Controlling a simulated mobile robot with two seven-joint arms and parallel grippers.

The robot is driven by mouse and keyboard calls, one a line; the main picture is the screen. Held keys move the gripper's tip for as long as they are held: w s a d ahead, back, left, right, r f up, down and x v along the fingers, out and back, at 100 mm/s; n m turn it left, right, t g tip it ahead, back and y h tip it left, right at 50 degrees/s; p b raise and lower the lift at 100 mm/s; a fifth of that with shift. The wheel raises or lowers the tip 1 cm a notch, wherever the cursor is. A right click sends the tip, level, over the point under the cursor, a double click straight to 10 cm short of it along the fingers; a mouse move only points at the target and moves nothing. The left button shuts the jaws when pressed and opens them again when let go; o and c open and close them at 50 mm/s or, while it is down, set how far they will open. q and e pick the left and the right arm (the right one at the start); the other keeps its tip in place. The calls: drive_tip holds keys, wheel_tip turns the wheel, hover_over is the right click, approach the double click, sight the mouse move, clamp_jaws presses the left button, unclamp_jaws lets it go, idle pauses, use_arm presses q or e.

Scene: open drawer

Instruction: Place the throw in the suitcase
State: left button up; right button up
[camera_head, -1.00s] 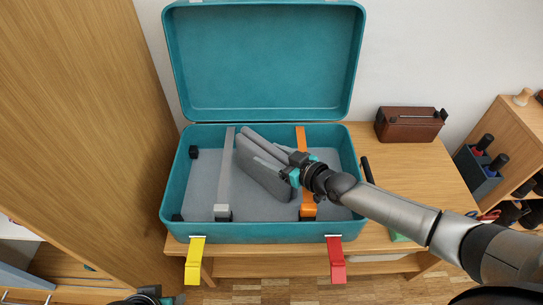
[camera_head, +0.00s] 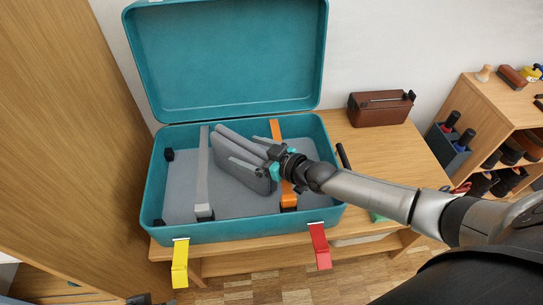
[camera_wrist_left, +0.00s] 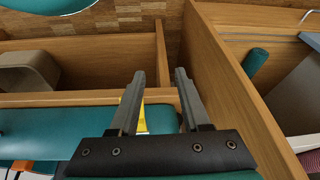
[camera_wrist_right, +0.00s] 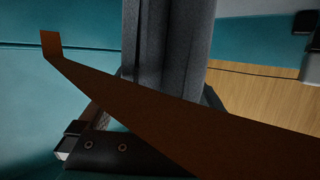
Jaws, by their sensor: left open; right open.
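The throw (camera_head: 240,181) is a grey folded bundle inside the teal suitcase (camera_head: 250,230), tilted, on the grey lining between the grey strap and the orange strap. My right gripper (camera_head: 243,149) is open at the throw's upper right side, its fingers reaching along it; I cannot tell whether they touch it. In the right wrist view the grey throw (camera_wrist_right: 178,55) stands upright behind the orange strap (camera_wrist_right: 150,110), which hides much of the fingers. My left gripper (camera_wrist_left: 159,73) is open and empty, outside the suitcase front.
The suitcase lid (camera_head: 230,60) stands open at the back. A yellow latch (camera_head: 180,264) and a red latch (camera_head: 319,246) hang at the front. A brown case (camera_head: 381,107) stands on the table (camera_head: 390,150) to the right. A tall wooden panel (camera_head: 60,120) rises at the left.

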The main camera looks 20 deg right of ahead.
use_arm(q)
drive_tip(key=s+a+f+g+p, duration=0.1)
drive_tip(key=s+f+p, duration=0.3)
drive_tip(key=f, duration=0.6)
drive_tip(key=shift+s+a+p, duration=0.15)
drive_tip(key=shift+s+p, duration=0.05)
drive_tip(key=shift+p, duration=0.25)
use_arm(e)
drive_tip(key=v, duration=1.1)
drive_tip(key=shift+s, duration=0.15)
